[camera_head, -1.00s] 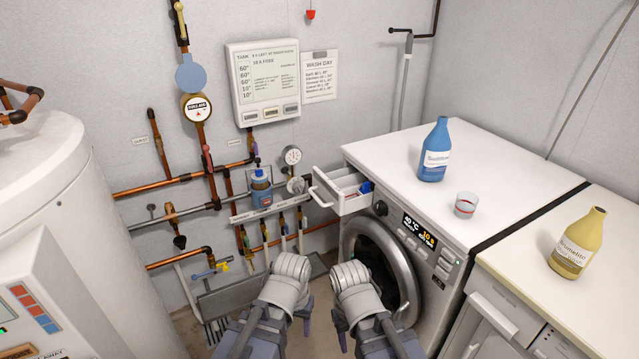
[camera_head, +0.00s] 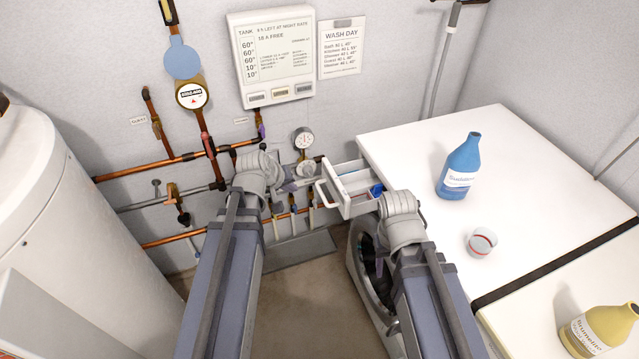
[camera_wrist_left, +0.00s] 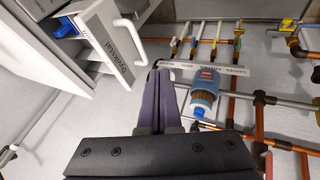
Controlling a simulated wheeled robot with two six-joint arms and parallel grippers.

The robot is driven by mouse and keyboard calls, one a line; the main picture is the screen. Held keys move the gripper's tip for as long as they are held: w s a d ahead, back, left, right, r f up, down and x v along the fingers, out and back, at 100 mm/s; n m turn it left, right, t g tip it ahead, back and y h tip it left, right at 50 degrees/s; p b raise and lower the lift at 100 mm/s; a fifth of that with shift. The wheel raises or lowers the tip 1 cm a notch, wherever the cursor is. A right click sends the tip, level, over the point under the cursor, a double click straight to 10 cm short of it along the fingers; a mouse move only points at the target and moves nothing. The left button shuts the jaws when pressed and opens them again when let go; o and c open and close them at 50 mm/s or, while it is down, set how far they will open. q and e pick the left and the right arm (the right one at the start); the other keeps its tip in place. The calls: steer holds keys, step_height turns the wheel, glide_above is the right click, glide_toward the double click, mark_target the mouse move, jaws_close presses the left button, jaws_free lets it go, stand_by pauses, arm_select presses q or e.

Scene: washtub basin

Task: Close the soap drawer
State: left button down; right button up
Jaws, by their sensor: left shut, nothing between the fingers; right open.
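The soap drawer (camera_head: 338,172) sticks out open from the washing machine's upper left corner, with its compartments and a blue insert (camera_head: 376,190) exposed. Its white handle (camera_head: 325,197) faces left. In the left wrist view the drawer's lettered front (camera_wrist_left: 108,35) and handle (camera_wrist_left: 131,40) are at upper left. My left gripper (camera_wrist_left: 163,72) is shut and empty, apart from the handle, to its lower right in that view. In the head view my left wrist is left of the drawer.
A blue bottle (camera_head: 460,168) and a small cup (camera_head: 481,243) stand on the white machine top (camera_head: 400,150). A white tank stands at left.

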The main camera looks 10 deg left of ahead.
arm_select(q)
steer(key=w+d+f+b, duration=0.4)
steer(key=w+f+b, duration=0.3)
steer(key=f+b, duration=0.2)
steer(key=shift+w+d, duration=0.2)
steer(key=shift+d, duration=0.2)
glide_toward(355, 182)
steer(key=f, duration=0.1)
steer(key=d+f, duration=0.1)
steer(key=w+f, duration=0.1)
steer(key=shift+d+f, duration=0.25)
steer(key=shift+d, duration=0.15)
steer(key=shift+s, duration=0.1)
